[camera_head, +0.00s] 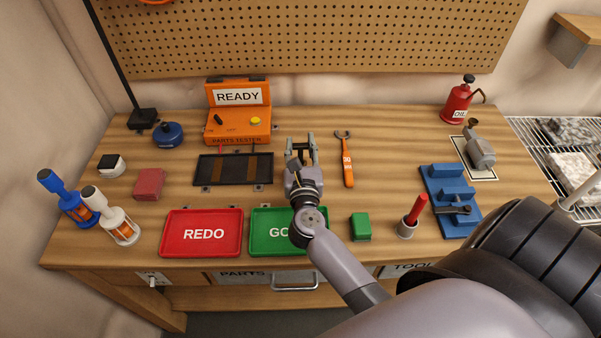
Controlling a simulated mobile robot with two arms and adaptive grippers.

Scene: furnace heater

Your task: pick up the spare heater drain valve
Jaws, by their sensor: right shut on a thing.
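My right gripper (300,146) is over the middle of the workbench, between the dark tray and the orange wrench. Its two fingers point toward the pegboard and are shut on a small dark thing (300,147), mostly hidden between them. I cannot tell from its shape whether this is the drain valve. A grey metal fitting with a brown knob (480,152) lies on a white-edged mat at the right; I cannot tell whether it is a valve. My left gripper is not in view.
The dark tray (207,172) and orange PARTS TESTER (238,126) are left of the gripper; the orange wrench (347,166) is right. Red REDO tray (203,247), green GO tray (262,244) and green block (360,226) are in front. A blue vise (447,190) stands right.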

